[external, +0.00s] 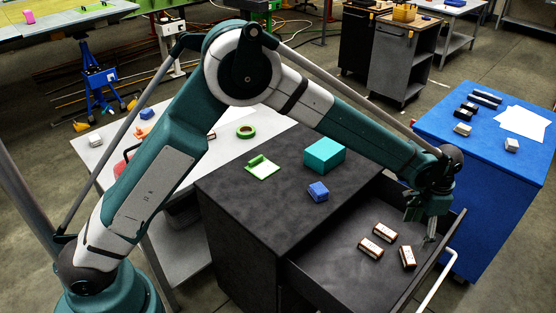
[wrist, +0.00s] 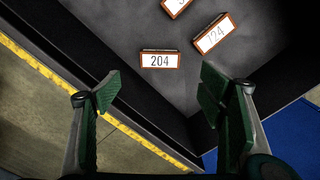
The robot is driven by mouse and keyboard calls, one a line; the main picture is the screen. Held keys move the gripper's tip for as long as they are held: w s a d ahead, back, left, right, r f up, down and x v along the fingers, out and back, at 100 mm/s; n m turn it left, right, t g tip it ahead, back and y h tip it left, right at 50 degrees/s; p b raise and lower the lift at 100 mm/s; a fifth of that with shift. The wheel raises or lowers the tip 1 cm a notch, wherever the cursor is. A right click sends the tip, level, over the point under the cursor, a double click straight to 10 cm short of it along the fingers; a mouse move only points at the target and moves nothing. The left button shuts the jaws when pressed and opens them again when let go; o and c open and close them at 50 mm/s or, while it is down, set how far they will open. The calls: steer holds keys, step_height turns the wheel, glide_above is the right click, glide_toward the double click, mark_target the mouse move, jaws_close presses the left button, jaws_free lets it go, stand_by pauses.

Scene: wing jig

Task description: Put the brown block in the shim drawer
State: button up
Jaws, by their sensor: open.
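Three brown blocks with white number labels lie apart on the floor of the open dark drawer (external: 340,268): one at left (external: 371,247), one behind it (external: 384,232) and one at right (external: 407,257). In the wrist view, the block labelled 204 (wrist: 160,60) is nearest, the one labelled 124 (wrist: 214,34) is to its right, and a third (wrist: 176,6) is cut off at the top. My gripper (external: 430,228) is over the drawer's right end; its fingers stand wide apart and empty in the wrist view (wrist: 160,90). No block is between them.
A dark cabinet (external: 245,185) carries a teal box (external: 324,155), a blue block (external: 318,192) and a green clipboard (external: 262,166). The drawer's pale handle (external: 437,282) sticks out in front. A blue cabinet (external: 475,165) with small items stands at right, a light table (external: 105,150) at left.

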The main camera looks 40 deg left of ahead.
steer(key=s+a+r+n+t, duration=0.1)
steer(key=s+a+r, duration=0.4)
steer(key=a+r, duration=0.35)
steer(key=s+a+r+n+t, duration=0.15)
steer(key=s+a+r, duration=0.25)
steer(key=a+r, duration=0.45)
steer(key=s+a+r+n+t, duration=0.1)
steer(key=s+a+r+n, duration=0.1)
steer(key=s+a+r, duration=0.6)
steer(key=s+a+r+n+t, duration=0.2)
steer(key=s+a+r, duration=0.1)
steer(key=s+a, duration=0.85)
steer(key=s+a+f+n+t, duration=0.1)
steer(key=s+a+f, duration=0.1)
steer(key=s+a, duration=0.2)
steer(key=s+a+f+n, duration=0.1)
steer(key=s+a+f, duration=0.1)
steer(key=s+a, duration=0.3)
steer(key=shift+s+a+f+t, duration=0.25)
steer(key=shift+s+t, duration=0.1)
steer(key=shift+s, duration=1.65)
steer(key=shift+n, duration=0.25)
